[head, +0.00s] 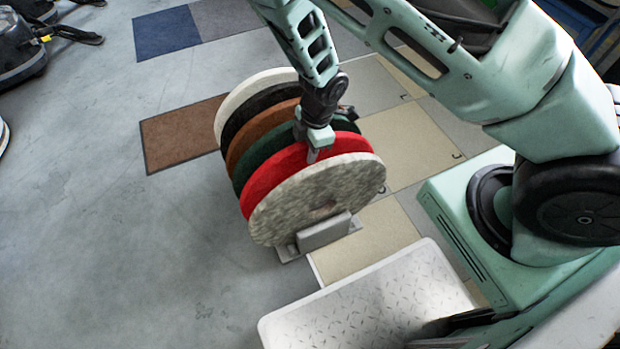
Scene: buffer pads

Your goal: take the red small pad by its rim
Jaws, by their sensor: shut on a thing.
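The red pad (262,180) stands on edge in a rack (325,232), in a row of round pads. It is between a dark green pad (246,172) behind and a mottled grey pad (290,212) in front. My gripper (316,152) comes down from above and is shut on the top rim of the red pad. One finger shows on the near side, between the red and grey pads. The other finger is mostly hidden. The red pad's lower part is hidden by the grey pad.
Behind the green pad stand an orange-brown pad (236,160), a black pad (228,128) and a whitish pad (232,98), close together. A brown mat (175,135) lies to the left. A pale textured plate (370,305) is in front.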

